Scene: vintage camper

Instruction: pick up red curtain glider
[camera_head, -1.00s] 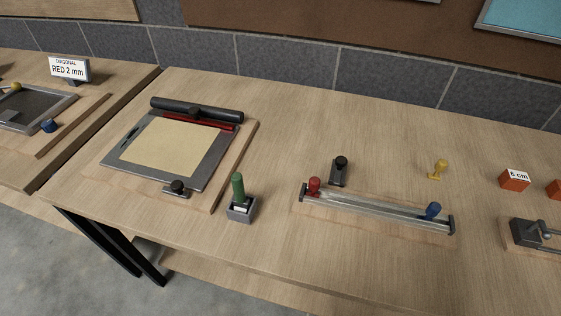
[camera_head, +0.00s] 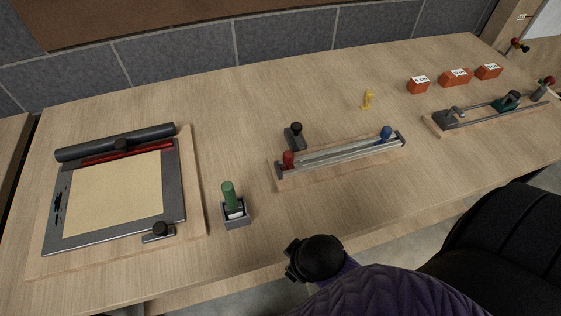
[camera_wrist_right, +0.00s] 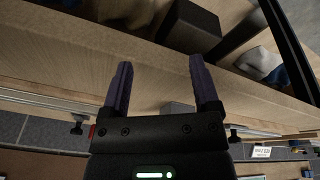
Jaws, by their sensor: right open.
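The red curtain glider (camera_head: 288,158) is a small red knob standing upright at the left end of a metal rail (camera_head: 345,152) on a wooden base. A blue glider (camera_head: 386,133) stands at the rail's right end. My right arm comes in from the lower right in the head view, below the rail; its fingers are not visible there. In the right wrist view my right gripper (camera_wrist_right: 158,72) is open, with nothing between its fingers. A bit of red (camera_wrist_right: 91,131) shows beside the gripper base there; I cannot tell if it is the glider. My left gripper is not in view.
A green-handled tool in a grey holder (camera_head: 236,214) stands left of the rail. A framed board (camera_head: 185,205) lies at the left; orange blocks (camera_head: 454,78) sit at the back right.

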